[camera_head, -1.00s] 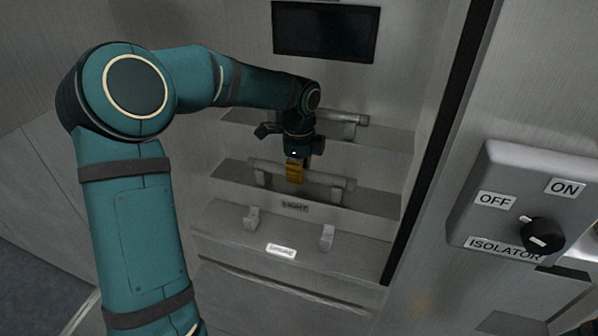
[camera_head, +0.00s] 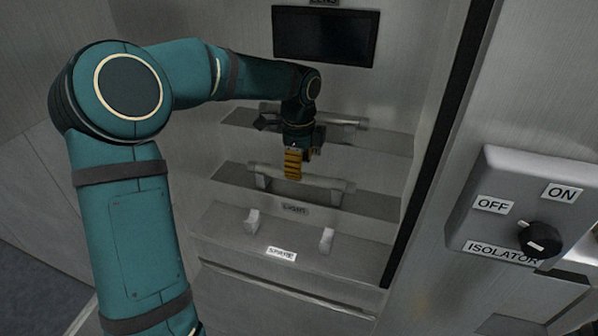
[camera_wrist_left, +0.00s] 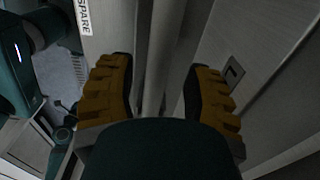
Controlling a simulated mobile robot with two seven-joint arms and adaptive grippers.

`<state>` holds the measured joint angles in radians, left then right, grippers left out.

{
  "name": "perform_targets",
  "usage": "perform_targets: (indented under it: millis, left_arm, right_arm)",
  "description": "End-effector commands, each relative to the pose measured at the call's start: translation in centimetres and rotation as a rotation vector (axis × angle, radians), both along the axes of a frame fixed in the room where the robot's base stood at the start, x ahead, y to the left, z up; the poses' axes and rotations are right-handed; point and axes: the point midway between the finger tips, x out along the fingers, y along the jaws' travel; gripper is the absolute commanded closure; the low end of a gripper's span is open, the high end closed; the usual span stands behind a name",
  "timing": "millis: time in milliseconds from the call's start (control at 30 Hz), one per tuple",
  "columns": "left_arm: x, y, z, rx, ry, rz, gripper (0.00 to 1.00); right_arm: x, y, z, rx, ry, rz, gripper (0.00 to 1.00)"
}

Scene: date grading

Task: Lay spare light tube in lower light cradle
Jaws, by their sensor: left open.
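A pale light tube (camera_head: 322,182) lies across the two posts of the middle shelf's cradle, above the label LIGHT. My left gripper (camera_head: 297,163) is at the middle of this tube, with its yellow fingers pointing down. In the left wrist view the tube (camera_wrist_left: 156,60) runs between the two open fingers, with a gap on each side. The posts at the SPARE label on the lowest step, a left one (camera_head: 252,220) and a right one (camera_head: 326,239), hold nothing. The gripper hides part of the middle tube. My right gripper is not in view.
Another tube (camera_head: 345,121) lies on the upper shelf, partly behind my left wrist. A dark screen (camera_head: 326,33) is on the back wall. An isolator switch box (camera_head: 525,215) stands out at the right. The cabinet's dark edge (camera_head: 432,150) bounds the shelves on the right.

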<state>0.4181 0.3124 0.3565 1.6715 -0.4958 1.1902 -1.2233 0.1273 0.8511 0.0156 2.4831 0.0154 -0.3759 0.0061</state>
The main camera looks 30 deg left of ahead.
Motion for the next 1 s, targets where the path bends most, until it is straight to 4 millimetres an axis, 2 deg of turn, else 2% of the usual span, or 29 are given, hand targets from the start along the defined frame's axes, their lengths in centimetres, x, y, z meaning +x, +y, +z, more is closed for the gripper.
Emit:
perform_targets:
  millis: [33, 100, 300, 400, 600, 1000]
  left_arm:
    - [0.1, 0.0, 1.4, 0.001, -0.005, 0.0, 0.5]
    - [0.1, 0.0, 3.0, 0.0, -0.005, 0.0, 0.5]
    - [0.0, -0.1, 6.7, 0.0, -0.004, -0.001, 0.5]
    - [0.1, -0.1, 7.9, 0.0, -0.003, -0.001, 0.5]
    - [0.0, 0.0, 8.9, -0.001, -0.001, -0.001, 0.5]
    - [0.0, 0.0, 8.9, -0.001, 0.0, -0.001, 0.5]
  right_arm:
    - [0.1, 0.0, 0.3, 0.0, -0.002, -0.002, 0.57]
    - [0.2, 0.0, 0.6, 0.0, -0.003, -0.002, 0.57]
    - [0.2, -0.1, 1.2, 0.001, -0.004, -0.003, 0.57]
    - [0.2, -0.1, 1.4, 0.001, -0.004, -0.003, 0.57]
    - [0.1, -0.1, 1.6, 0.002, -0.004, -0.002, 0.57]
    - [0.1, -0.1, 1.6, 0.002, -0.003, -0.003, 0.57]
